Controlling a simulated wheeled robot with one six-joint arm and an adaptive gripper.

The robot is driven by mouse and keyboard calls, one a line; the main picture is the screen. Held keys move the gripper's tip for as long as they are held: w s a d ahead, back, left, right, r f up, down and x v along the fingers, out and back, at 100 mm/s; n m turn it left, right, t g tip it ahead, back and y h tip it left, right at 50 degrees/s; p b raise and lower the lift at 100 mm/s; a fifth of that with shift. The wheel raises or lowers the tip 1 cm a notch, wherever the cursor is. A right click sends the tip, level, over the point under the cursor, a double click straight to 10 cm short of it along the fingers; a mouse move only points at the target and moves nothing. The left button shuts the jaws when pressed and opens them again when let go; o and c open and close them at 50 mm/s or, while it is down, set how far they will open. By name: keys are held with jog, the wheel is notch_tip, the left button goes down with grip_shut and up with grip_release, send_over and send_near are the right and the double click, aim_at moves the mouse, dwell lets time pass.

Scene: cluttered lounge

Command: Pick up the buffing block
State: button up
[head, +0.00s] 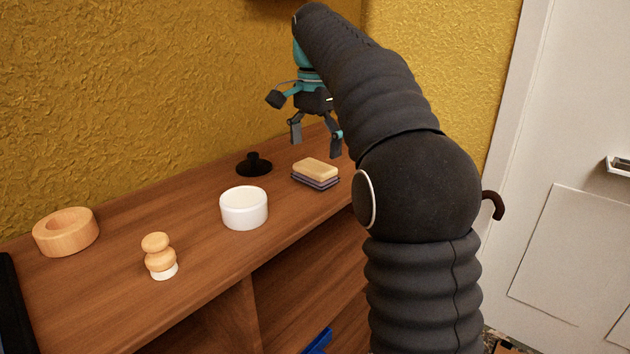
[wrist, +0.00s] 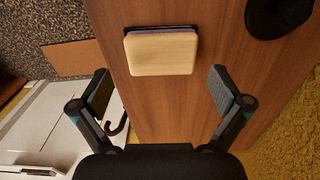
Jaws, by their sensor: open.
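In the wrist view the block (wrist: 161,53) shows from above, at the top centre, beyond the fingertips. My gripper (head: 303,124) hangs above the shelf, behind and slightly left of the block in the head picture. In the wrist view my gripper (wrist: 160,88) has its two fingers wide apart with nothing between them. The block is apart from both fingers.
A black knobbed disc (head: 254,165) sits left of the block. A white round container (head: 244,208), a wooden ring bowl (head: 66,232) and a wooden knobbed piece with white base (head: 159,257) stand further left. The yellow wall (head: 150,90) rises behind. A brown hook (head: 494,205) shows at right.

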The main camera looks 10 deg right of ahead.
aim_at(315, 166)
jog(key=shift+w+f+b, duration=0.1)
jog(key=shift+f+b, duration=0.75)
jog(key=shift+f, duration=2)
jog(key=shift+c, duration=0.3)
jog(key=c, duration=0.8)
